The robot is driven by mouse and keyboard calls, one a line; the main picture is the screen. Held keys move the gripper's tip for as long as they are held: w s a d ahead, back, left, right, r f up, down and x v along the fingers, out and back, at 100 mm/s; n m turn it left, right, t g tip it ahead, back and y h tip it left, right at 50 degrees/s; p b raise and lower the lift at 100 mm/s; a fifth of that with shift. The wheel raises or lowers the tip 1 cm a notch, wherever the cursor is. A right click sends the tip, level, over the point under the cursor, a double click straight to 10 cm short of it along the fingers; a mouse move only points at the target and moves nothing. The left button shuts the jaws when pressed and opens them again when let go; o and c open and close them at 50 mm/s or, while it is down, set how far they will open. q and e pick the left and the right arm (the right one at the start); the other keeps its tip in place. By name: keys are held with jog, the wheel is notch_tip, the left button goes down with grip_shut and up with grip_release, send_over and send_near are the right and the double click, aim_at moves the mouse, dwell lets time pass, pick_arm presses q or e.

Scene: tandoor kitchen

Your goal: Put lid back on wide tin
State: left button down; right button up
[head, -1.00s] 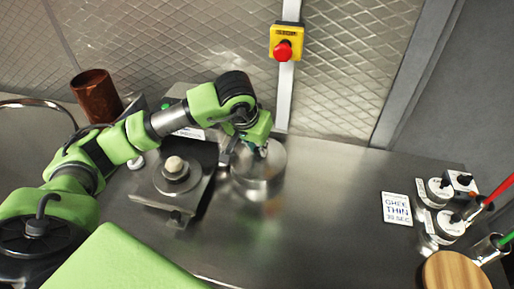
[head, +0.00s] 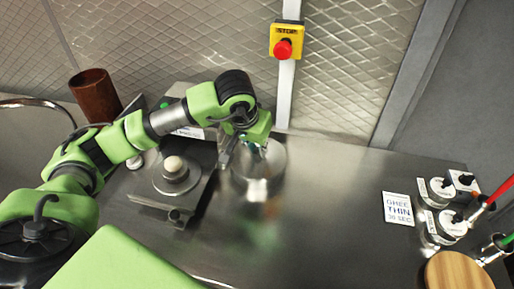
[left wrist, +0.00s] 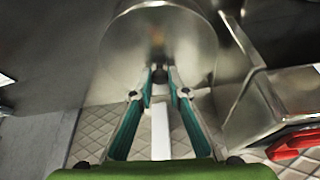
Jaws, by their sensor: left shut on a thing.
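My left gripper (head: 257,151) reaches down over a round, shiny metal tin (head: 258,186) on the steel counter. In the left wrist view my left gripper (left wrist: 160,78) has its fingertips closed together on a small dark knob. A wide round metal lid (left wrist: 160,35) fills the top of that view, right by the fingertips. The lid is over the tin, but I cannot tell whether it is seated or slightly above it. The gripper and arm hide part of the lid's far left side. My right gripper is not in view.
A metal device with a pale knob (head: 174,164) stands just left of the tin. A brown cup (head: 95,95) is at the back left. A white card (head: 397,209), small labelled pots and a round wooden board (head: 455,272) are at the right. The middle of the counter (head: 320,205) is clear.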

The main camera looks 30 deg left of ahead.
pick_arm(q)
jog(key=shift+b, duration=0.35)
dwell(0.6)
dwell(0.3)
jog(key=c, duration=1.4)
grip_release()
jog(key=shift+r+p, duration=1.8)
jog(key=shift+r, duration=1.7)
grip_shut()
